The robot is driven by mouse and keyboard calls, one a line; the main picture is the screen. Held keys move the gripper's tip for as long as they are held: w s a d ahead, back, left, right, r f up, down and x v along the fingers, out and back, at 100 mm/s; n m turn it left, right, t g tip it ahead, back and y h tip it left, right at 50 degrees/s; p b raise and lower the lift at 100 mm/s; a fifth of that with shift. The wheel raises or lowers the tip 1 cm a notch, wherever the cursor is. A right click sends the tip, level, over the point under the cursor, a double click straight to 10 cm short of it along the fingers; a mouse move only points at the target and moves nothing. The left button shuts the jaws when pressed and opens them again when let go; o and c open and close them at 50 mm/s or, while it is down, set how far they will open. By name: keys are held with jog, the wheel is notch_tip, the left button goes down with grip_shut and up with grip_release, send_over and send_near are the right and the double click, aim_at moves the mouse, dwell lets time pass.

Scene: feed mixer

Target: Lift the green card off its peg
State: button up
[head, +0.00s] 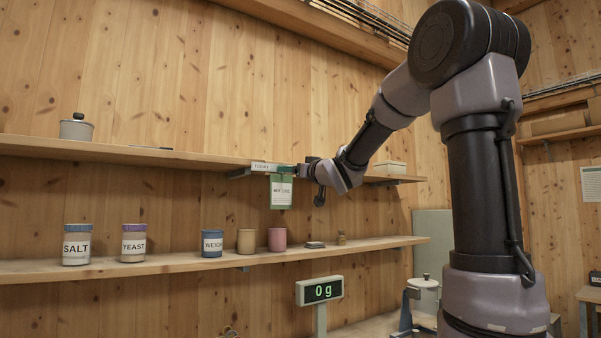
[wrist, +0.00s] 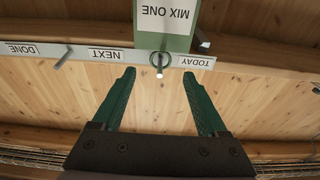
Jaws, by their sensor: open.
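The green card (head: 281,192) hangs below the upper shelf in the head view, with a white label on its front. In the wrist view the card (wrist: 167,18) appears upside down, and its label reads MIX ONE.
The label strip also carries NEXT (wrist: 105,54) and DONE (wrist: 22,49), with another peg (wrist: 64,59) between them. The lower shelf (head: 180,265) holds SALT (head: 77,245), YEAST (head: 134,243) and other cups. A display (head: 320,291) reads 0 g.

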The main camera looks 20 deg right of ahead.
aim_at(281, 186)
jog(key=x, duration=0.6)
jog(key=shift+w+a, duration=0.1)
jog(key=shift+w, duration=0.05)
jog(key=shift+r, duration=0.1)
grip_shut()
